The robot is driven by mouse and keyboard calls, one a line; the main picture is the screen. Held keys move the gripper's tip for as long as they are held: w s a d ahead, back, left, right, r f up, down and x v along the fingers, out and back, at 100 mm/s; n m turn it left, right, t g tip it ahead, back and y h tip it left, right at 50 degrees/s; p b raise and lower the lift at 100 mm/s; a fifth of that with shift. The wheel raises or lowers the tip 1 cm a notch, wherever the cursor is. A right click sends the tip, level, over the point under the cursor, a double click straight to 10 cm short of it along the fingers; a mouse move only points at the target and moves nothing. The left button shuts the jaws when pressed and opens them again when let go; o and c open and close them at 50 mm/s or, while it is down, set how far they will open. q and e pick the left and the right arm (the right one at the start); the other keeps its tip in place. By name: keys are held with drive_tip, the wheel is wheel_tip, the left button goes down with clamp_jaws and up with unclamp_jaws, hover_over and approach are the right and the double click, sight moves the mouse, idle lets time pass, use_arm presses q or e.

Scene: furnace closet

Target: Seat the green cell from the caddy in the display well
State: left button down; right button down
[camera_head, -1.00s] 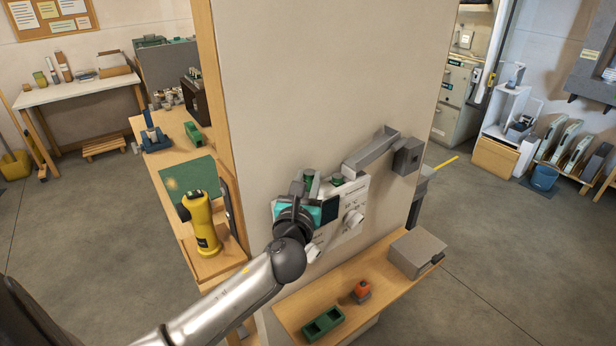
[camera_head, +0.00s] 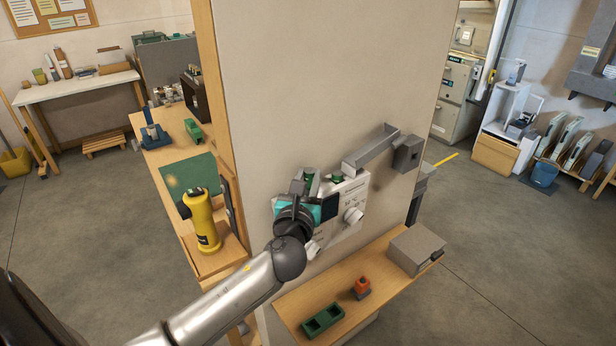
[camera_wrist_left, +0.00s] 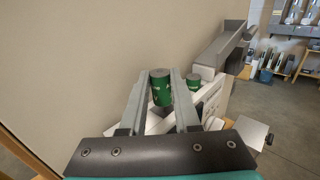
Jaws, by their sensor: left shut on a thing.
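The green cell (camera_wrist_left: 160,88) is held upright between the two fingers of my left gripper (camera_wrist_left: 159,80), which is shut on it. In the head view my left gripper (camera_head: 308,182) is at the upper left of the white display unit (camera_head: 350,208) on the wall, and the held cell (camera_head: 309,176) shows only partly. A second green cell (camera_wrist_left: 193,79) stands in the top of the unit, just right of the held one. The gripper hides the place below the held cell. The green caddy (camera_head: 323,319) on the low shelf shows two hollows. My right gripper is not in view.
A grey angled tray (camera_head: 370,152) and a dark grey box (camera_head: 407,153) project from the wall right of the unit. The wooden shelf (camera_head: 300,300) below carries an orange-topped object (camera_head: 361,287) and a grey box (camera_head: 416,250). A yellow flashlight-like object (camera_head: 202,222) stands at left.

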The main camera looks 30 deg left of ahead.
use_arm(q)
drive_tip(key=shift+f+b, duration=1.4)
drive_tip(key=shift+f, duration=0.55)
drive_tip(key=c, duration=0.6)
unclamp_jaws()
drive_tip(key=shift+o, duration=0.2)
drive_tip(key=p+v, duration=0.2)
drive_tip(key=v, duration=0.6)
idle(0.5)
